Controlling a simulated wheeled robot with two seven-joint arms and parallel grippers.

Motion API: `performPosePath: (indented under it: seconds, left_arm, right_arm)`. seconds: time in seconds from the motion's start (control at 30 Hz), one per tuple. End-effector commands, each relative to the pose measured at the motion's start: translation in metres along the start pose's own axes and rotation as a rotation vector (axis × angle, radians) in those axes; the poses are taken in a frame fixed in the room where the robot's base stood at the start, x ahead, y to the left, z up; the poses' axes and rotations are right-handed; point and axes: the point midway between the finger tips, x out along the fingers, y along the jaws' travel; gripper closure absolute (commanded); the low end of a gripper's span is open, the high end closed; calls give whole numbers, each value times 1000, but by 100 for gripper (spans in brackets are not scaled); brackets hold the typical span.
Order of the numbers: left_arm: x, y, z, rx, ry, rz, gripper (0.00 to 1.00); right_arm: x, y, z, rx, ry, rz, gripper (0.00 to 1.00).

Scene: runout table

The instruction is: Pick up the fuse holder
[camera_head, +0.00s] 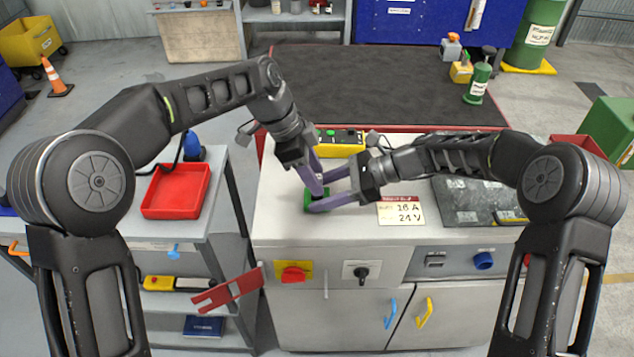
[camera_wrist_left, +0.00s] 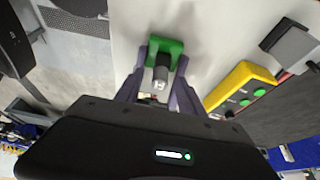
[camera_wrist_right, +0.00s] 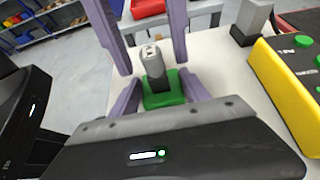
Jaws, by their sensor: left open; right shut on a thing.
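The fuse holder (camera_head: 318,207) is a green block on the pale worktop, mostly hidden by my fingers in the head view. In the right wrist view, its green base (camera_wrist_right: 163,91) carries an upright grey cylinder (camera_wrist_right: 152,62) in a dark socket. My right gripper (camera_head: 320,202) is shut on the green base, one finger on each side. My left gripper (camera_head: 318,188) comes down from above, open, with its fingers on either side of the cylinder. The left wrist view also shows the green base (camera_wrist_left: 166,48) and cylinder (camera_wrist_left: 160,75). I cannot tell whether the base touches the worktop.
A yellow button box (camera_head: 342,150) stands just behind my grippers. A label card (camera_head: 401,211) and a dark plate (camera_head: 465,200) lie to the right. A red tray (camera_head: 177,191) sits on the left side table. The front of the worktop (camera_head: 340,232) is clear.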

Motion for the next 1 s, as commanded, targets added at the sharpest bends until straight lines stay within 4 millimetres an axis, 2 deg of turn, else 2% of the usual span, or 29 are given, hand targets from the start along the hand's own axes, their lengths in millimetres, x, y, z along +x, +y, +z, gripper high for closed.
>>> performPosePath:
  seconds: [0.17,0.73,1.0]
  left_arm:
    - [0,0,0,0,0,0,54]
    - [0,0,0,0,0,0,100]
    - [0,0,0,0,0,0,100]
  right_arm:
    - [0,0,0,0,0,0,68]
    - [0,0,0,0,0,0,68]
    - [0,0,0,0,0,0,68]
